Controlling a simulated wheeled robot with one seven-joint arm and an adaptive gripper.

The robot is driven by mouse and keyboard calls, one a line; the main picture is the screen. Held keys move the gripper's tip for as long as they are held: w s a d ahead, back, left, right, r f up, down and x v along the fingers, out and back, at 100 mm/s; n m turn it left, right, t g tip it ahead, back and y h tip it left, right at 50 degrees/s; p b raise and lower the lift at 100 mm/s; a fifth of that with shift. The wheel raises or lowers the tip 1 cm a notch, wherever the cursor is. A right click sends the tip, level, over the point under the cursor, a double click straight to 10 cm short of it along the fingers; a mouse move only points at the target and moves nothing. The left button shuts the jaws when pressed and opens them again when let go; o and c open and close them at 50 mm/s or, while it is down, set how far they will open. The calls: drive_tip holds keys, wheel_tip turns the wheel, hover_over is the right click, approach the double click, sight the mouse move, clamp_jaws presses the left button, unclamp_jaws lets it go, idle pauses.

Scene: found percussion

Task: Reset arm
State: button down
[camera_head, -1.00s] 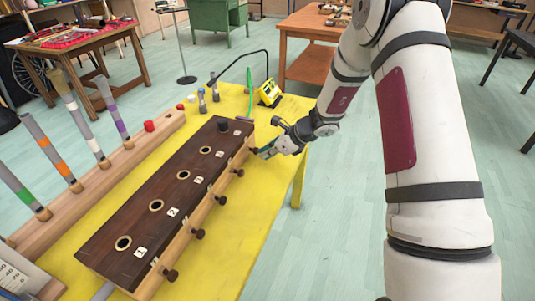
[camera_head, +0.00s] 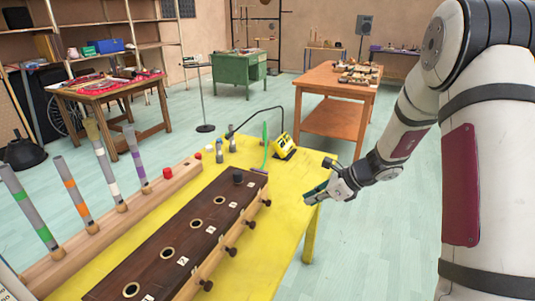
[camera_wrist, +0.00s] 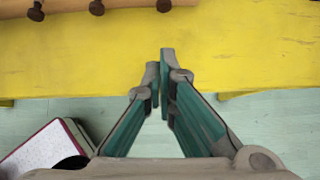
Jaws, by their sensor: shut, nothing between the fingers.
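My gripper (camera_head: 310,195) is at the right edge of the yellow table (camera_head: 283,225), beside the far end of the dark wooden box, and is shut and empty. In the wrist view my gripper (camera_wrist: 160,60) shows its two fingertips close together with nothing between them. The fingers have green sides and grey tips, and they point toward the yellow table (camera_wrist: 230,50). My arm reaches in from the right of the head view.
A dark wooden box (camera_head: 185,235) with numbered holes and side knobs lies on the table. Striped tubes (camera_head: 75,200) stand in a wooden rail on the left. A yellow device (camera_head: 283,147) sits at the back. An orange table (camera_head: 335,115) stands behind; floor to the right is clear.

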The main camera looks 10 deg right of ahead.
drive_tip(key=s+a+r+n+g+h+p, duration=0.1)
drive_tip(key=s+a+r+n, duration=0.3)
drive_tip(key=s+r+n, duration=0.45)
drive_tip(key=s+a+r+n+g+h+p, duration=0.15)
drive_tip(key=s+a+r+n, duration=0.3)
drive_tip(key=s+r, duration=0.55)
drive_tip(key=s+d+r+n+h+p, duration=0.1)
drive_tip(key=s+d+r+n+h, duration=0.1)
drive_tip(key=s+n, duration=0.4)
drive_tip(key=s+d+r+n+t+h+p, duration=0.1)
drive_tip(key=s+r+n, duration=0.4)
drive_tip(key=s, duration=0.8)
drive_tip(key=shift+d+r+n+h+p, duration=0.35)
drive_tip(key=shift+d+n+h, duration=0.3)
drive_tip(key=shift+n, duration=0.15)
drive_tip(key=shift+a+t, duration=0.1)
drive_tip(key=shift+t, duration=0.15)
